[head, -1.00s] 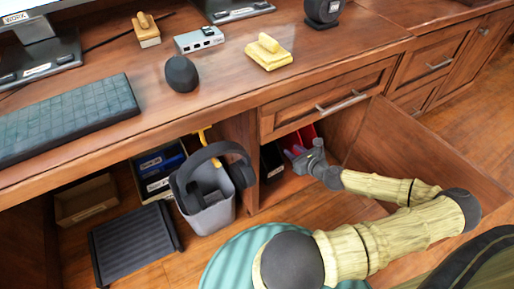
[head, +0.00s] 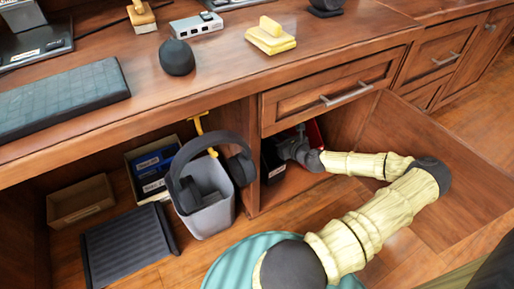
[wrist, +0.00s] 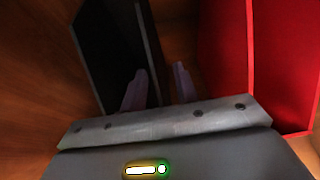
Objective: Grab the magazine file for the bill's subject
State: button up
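A black magazine file (head: 271,167) with a small pale label stands in the open cabinet under the drawer, on the left. A red magazine file (head: 314,130) stands to its right, mostly hidden behind my arm. My gripper (head: 293,143) reaches into the cabinet between them. In the wrist view, my gripper's two purple fingers (wrist: 158,88) are apart. The near right edge of the black file (wrist: 148,50) shows between or just behind them; I cannot tell if they touch it. The red file (wrist: 285,60) is to the right, clear of the fingers. No label is readable.
The open cabinet door (head: 440,165) stands right of my arm. The drawer (head: 330,90) above is shut. A grey bin (head: 208,205) with black headphones (head: 185,165) stands left of the cabinet divider. A teal round item (head: 245,262) lies in front.

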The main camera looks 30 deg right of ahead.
jog(key=shift+w+a, duration=0.1)
jog(key=b+x, duration=0.4)
jog(key=x, duration=0.1)
jog(key=shift+w+a+r, duration=0.1)
jog(key=shift+w+a, duration=0.15)
jog(key=shift+w, duration=0.05)
jog(key=shift+s, duration=0.1)
jog(key=shift+s+d, duration=0.1)
jog(key=shift+c, duration=1.1)
grip_shut()
